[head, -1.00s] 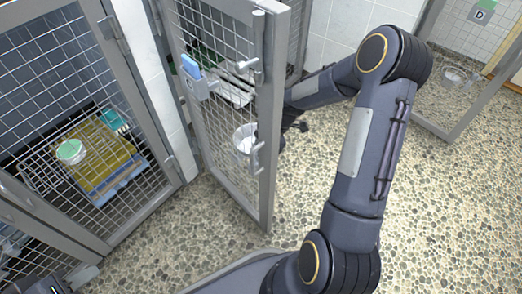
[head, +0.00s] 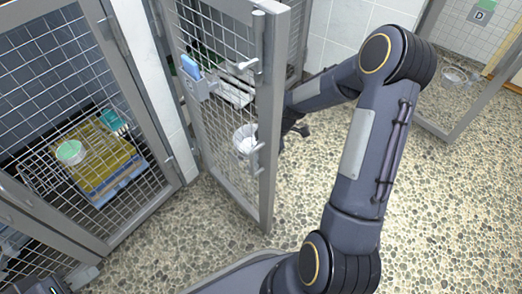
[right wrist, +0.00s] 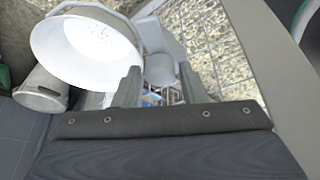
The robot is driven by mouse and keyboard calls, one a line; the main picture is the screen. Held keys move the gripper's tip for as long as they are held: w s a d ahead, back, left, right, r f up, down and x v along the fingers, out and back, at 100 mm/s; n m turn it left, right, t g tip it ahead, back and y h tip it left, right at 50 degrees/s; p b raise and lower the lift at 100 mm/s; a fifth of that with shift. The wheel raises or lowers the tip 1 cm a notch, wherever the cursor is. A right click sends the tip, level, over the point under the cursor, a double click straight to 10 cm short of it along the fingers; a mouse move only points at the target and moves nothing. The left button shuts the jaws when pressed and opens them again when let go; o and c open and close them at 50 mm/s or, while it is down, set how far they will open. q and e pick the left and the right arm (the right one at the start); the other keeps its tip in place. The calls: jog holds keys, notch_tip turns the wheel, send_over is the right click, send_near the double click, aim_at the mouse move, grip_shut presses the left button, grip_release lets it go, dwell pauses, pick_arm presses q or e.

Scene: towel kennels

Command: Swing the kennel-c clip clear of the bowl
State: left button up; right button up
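The white bowl (head: 245,138) hangs inside the half-open kennel door, seen through its mesh. It is large at the upper left of the right wrist view (right wrist: 75,50). My right gripper (head: 291,124) is behind the door's free edge, close to the bowl; arm and door partly hide it. In the right wrist view its two fingers (right wrist: 160,82) stand apart, beside the bowl. A pale rounded piece (right wrist: 160,68), possibly the clip, shows between them; contact is unclear. My left gripper (head: 45,286) is partly in view at the lower left corner; its fingers are unclear.
The mesh door (head: 268,180) carries a blue-and-grey holder (head: 192,75) and bar handles. A closed kennel at left holds a yellow towel (head: 100,165) and a green bowl (head: 70,151). Pebbled floor (head: 440,215) is clear at right, before a kennel marked D (head: 482,14).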

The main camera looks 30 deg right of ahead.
jog(key=shift+o, duration=1.1)
jog(key=p+v, duration=0.3)
jog(key=v, duration=0.4)
jog(key=shift+d+r, duration=0.15)
jog(key=shift+r, duration=0.2)
jog(key=shift+s, duration=0.15)
